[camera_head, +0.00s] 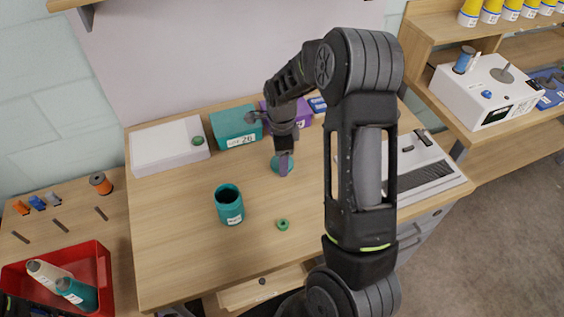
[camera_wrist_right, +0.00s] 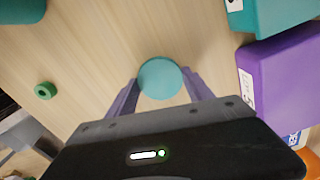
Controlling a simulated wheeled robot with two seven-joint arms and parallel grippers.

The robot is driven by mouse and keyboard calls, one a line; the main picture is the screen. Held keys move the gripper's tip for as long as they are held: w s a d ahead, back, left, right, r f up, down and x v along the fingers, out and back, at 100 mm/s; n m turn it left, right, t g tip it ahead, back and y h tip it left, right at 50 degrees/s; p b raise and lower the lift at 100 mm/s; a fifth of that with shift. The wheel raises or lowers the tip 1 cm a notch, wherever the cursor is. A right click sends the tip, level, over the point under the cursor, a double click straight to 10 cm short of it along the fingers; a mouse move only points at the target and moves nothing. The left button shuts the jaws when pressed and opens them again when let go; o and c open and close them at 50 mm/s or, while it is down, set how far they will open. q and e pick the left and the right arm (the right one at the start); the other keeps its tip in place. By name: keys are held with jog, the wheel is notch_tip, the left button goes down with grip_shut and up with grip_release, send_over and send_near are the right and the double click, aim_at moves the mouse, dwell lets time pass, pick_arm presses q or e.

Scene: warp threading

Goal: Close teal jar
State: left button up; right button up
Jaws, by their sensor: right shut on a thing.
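The open teal jar (camera_head: 230,205) stands upright on the wooden table, its dark mouth uncovered and a white label on its front. Part of it shows at the top left of the right wrist view (camera_wrist_right: 20,8). The round teal lid (camera_wrist_right: 160,78) is between the fingers of my right gripper (camera_wrist_right: 162,82), which is shut on it. In the head view the lid (camera_head: 276,164) is at or just above the table, right of and behind the jar; I cannot tell whether it touches the table. My left gripper is not clearly in view.
A small green ring (camera_head: 283,224) lies right of the jar. A teal box (camera_head: 236,128), a purple box (camera_head: 292,118) and a white box (camera_head: 168,146) line the back. A red bin (camera_head: 100,262) with cones is at left. The table between jar and lid is clear.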

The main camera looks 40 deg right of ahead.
jog(key=shift+r, duration=0.15)
jog(key=shift+c, duration=0.4)
notch_tip(320, 180, up, 10)
jog(key=b, duration=0.1)
dwell(0.6)
